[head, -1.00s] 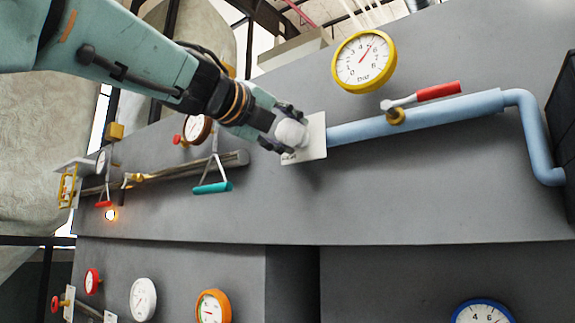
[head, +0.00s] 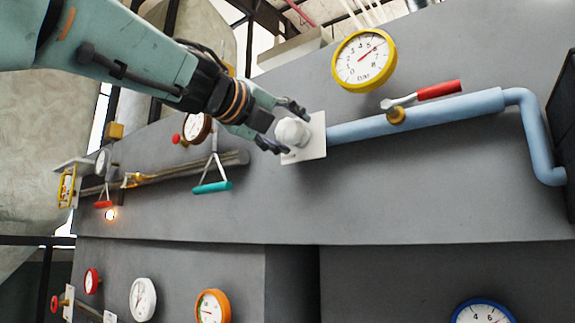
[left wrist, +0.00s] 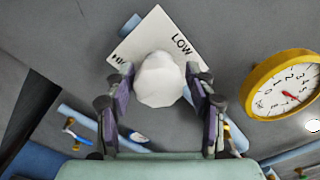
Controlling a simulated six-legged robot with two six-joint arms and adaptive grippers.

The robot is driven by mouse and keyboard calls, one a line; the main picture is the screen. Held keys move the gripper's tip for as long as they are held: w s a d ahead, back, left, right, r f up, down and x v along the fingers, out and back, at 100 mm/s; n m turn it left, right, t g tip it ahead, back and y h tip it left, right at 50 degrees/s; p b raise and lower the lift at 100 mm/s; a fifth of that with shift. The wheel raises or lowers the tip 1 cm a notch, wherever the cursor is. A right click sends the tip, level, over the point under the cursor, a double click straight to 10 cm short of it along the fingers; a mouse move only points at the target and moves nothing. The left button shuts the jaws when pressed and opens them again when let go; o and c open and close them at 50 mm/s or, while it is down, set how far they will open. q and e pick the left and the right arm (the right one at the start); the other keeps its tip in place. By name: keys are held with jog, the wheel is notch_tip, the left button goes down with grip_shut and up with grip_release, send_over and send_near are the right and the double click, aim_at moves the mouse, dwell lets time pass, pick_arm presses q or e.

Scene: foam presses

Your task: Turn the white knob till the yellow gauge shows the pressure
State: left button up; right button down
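The white knob (head: 293,132) sits on a white square plate (head: 318,141) at the left end of a blue pipe. My left gripper (head: 281,126) is at the knob, open, with one finger above it and one below. In the left wrist view the knob (left wrist: 160,80) is between the spread fingers (left wrist: 160,84), with small gaps beside it, and the plate (left wrist: 150,35) reads LOW. The yellow gauge (head: 364,61) is up and right of the knob; its red needle points to the upper right, around 5 to 6. My right gripper is not in view.
A red-handled lever (head: 438,90) is on the blue pipe (head: 440,115). A teal-handled lever (head: 212,187) hangs from a pipe at the left. The grey wall below the knob is clear.

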pick_arm(q)
jog(key=shift+o, duration=0.7)
jog(key=shift+f, duration=0.1)
jog(key=shift+s, duration=0.1)
